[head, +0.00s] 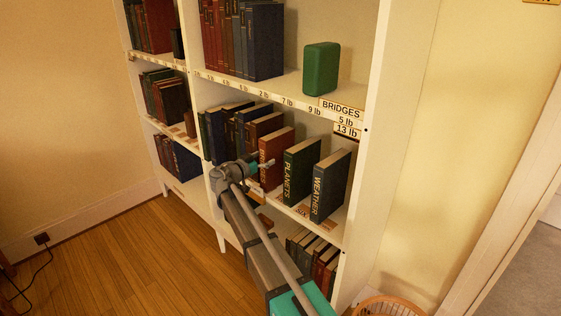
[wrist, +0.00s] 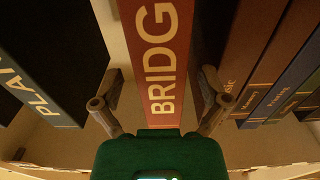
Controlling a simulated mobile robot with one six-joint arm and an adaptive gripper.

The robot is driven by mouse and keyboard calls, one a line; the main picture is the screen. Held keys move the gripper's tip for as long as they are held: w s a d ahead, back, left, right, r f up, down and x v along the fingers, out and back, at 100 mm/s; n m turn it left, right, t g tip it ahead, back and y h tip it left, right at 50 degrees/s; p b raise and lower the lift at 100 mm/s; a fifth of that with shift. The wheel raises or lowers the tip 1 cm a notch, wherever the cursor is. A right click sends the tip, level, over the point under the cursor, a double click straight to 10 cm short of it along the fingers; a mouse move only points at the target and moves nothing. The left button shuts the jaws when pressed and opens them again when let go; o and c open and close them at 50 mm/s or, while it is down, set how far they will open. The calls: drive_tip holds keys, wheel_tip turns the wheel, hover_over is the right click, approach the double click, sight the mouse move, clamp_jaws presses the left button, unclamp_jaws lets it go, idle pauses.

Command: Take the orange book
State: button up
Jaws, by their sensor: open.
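The orange book (head: 277,147) stands upright on the middle shelf, between a green "PLANETS" book and darker books. In the wrist view its orange-red spine (wrist: 160,62), lettered "BRIDG", fills the middle and faces the camera. In the wrist view my gripper (wrist: 158,105) is open, with one finger to each side of the spine. Gaps show between fingers and book. I cannot tell how far the fingers reach past the spine's front.
The "PLANETS" book (head: 301,171) and "WEATHER" book (head: 330,186) stand to the right. Dark books (head: 218,132) stand to the left. Above is a shelf edge with labels (head: 343,110) and a green block (head: 320,69). A wicker basket (head: 388,306) is on the floor.

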sight(277, 159)
drive_tip(key=shift+x, duration=1.7)
drive_tip(key=shift+f, duration=0.1)
drive_tip(key=shift+c, duration=0.2)
clamp_jaws()
